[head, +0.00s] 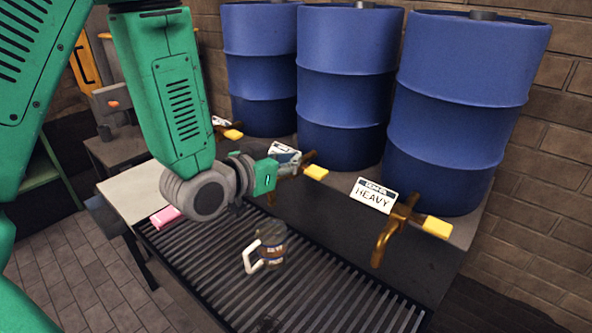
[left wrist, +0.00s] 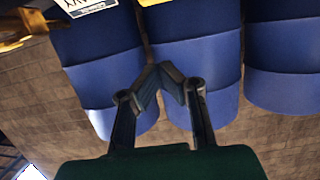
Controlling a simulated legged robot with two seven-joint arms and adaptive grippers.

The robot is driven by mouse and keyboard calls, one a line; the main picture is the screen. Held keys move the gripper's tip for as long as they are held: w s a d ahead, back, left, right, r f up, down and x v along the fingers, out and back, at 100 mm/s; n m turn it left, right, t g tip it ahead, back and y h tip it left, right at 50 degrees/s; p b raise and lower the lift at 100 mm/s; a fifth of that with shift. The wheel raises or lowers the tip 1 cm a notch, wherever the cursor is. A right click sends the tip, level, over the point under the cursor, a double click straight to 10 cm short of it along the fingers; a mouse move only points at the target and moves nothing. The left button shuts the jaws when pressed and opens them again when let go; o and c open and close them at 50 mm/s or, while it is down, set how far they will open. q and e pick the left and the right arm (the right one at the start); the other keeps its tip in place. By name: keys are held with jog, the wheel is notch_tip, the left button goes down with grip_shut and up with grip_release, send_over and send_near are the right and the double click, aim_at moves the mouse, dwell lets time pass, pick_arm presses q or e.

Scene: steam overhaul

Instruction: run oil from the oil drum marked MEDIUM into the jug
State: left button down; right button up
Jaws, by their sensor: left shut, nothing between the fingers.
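Three blue drums stand in a row: left (head: 260,70), middle (head: 342,90) and right (head: 455,115). Each has a brass tap with a yellow handle. The right drum's card (head: 374,195) reads HEAVY. The middle card (head: 284,152) is partly covered by my left gripper (head: 290,165); the left card (head: 219,121) is mostly hidden by my arm. I cannot read MEDIUM on either. My left gripper is shut and empty near the middle tap (head: 307,158); contact is unclear. Its closed fingers (left wrist: 158,78) show in the left wrist view. The jug (head: 271,240), with a white handle, stands upright on the grating.
The slatted grating (head: 330,285) runs below the taps, with free room right of the jug. A pink object (head: 165,216) lies at its left end, by a pale tabletop (head: 135,190). The right tap (head: 395,225) juts over the grating. A brick wall stands behind.

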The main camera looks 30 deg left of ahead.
pick_arm(q)
jog(key=w+b, duration=0.1)
jog(key=b, duration=0.1)
jog(key=p, duration=0.2)
send_over(313, 174)
jog(key=shift+w+f, duration=0.15)
jog(key=shift+f, duration=0.45)
jog(key=shift+w+f, duration=0.15)
jog(key=shift+f, duration=0.4)
jog(key=f, duration=0.2)
jog(key=shift+s+d+f, duration=0.15)
jog(key=shift+s+f, duration=0.05)
jog(key=shift+f, duration=0.65)
jog(key=shift+a+f, duration=0.15)
jog(key=shift+a, duration=0.1)
pick_arm(e)
jog(key=shift+a+f, duration=0.3)
jog(key=shift+f, duration=0.35)
